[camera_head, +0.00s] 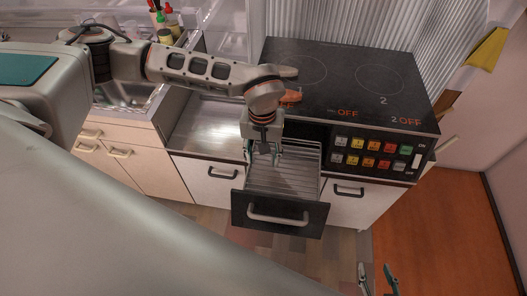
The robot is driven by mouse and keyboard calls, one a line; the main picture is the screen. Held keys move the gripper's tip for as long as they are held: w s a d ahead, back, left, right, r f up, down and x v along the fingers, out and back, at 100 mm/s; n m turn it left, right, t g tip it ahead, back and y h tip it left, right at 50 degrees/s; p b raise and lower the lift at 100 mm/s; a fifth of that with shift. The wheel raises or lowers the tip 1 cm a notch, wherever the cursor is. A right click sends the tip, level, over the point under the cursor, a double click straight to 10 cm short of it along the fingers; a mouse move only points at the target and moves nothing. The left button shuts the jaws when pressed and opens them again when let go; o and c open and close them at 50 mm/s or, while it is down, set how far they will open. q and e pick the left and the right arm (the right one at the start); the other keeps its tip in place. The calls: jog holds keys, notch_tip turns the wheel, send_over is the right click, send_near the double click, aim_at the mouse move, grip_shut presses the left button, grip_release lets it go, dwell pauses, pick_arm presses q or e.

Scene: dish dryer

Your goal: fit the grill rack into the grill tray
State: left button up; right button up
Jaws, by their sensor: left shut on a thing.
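The grill tray (318,213) is the pulled-out drawer below the cooktop, with a black front and a grey bar handle. The grill rack (298,168), a set of thin metal wires, lies in or just over the tray opening; I cannot tell whether it is fully seated. My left gripper (264,155) points down at the rack's left side and is shut on it; the fingertips are small and partly hidden. My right gripper (377,277) is at the bottom edge, its two fingers apart and empty, far from the tray.
The black cooktop (345,85) and a button panel (375,152) stand above and right of the tray. White drawers (212,182) flank it. A sink (125,95) and bottles (165,30) are at upper left. The floor in front is clear.

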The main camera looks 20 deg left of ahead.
aim_at(263, 163)
pick_arm(q)
jog(key=shift+f, duration=0.85)
jog(key=shift+f+b, duration=0.25)
jog(key=shift+b, duration=0.1)
pick_arm(e)
jog(key=shift+w+d, duration=0.2)
jog(key=shift+w, duration=0.15)
pick_arm(q)
jog(key=shift+p, duration=0.6)
pick_arm(e)
jog(key=shift+w+r+t, duration=0.15)
jog(key=shift+r+t, duration=0.15)
jog(key=shift+r, duration=0.45)
pick_arm(q)
jog(key=shift+f+b, duration=0.5)
jog(key=shift+f, duration=1.05)
pick_arm(e)
jog(key=shift+s+f, duration=0.25)
jog(key=shift+f, duration=0.5)
pick_arm(q)
jog(key=o, duration=1.3)
pick_arm(e)
jog(key=shift+w+r, duration=0.1)
jog(key=shift+w, duration=0.05)
